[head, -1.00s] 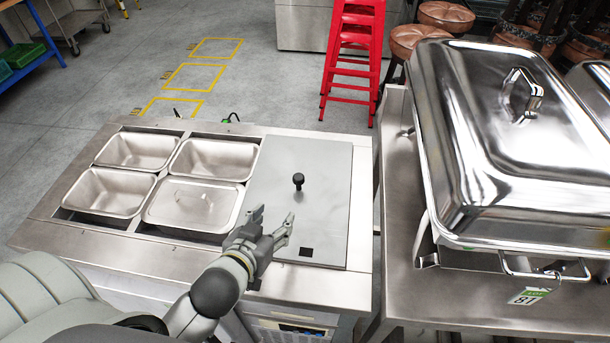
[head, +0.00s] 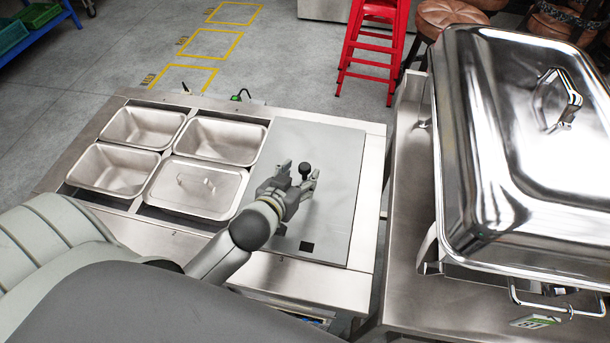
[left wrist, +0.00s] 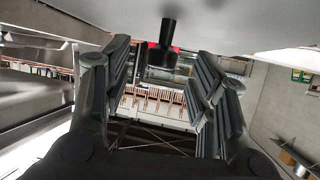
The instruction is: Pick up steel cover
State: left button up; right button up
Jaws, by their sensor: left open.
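The steel cover (head: 335,190) is a flat grey plate on the right part of the counter, with a black knob (head: 304,167) standing up from it. My left gripper (head: 299,177) is open and low over the cover, its two fingertips on either side of the knob in the head view. In the left wrist view, the knob (left wrist: 168,32) shows in the gap between the open fingers (left wrist: 160,65), towards their tips, and the cover's surface (left wrist: 225,22) fills the top. I cannot tell whether a finger touches the knob. My right gripper is not in view.
Left of the cover, the counter holds three open steel pans (head: 228,139) and one lidded pan (head: 197,188). A large shiny chafing dish (head: 510,150) stands on a steel table (head: 400,240) at the right. Red stools (head: 373,45) stand behind.

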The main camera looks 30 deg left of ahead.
aim_at(303, 169)
pick_arm(q)
jog(key=x, duration=0.2)
jog(key=p+x, duration=0.1)
jog(key=shift+w+a, duration=0.2)
jog(key=shift+w, duration=0.25)
jog(key=shift+w+f, duration=0.2)
jog(key=shift+w, duration=0.2)
jog(key=shift+s, duration=0.1)
jog(key=shift+c, duration=1.8)
jog(key=shift+r, duration=0.1)
grip_shut()
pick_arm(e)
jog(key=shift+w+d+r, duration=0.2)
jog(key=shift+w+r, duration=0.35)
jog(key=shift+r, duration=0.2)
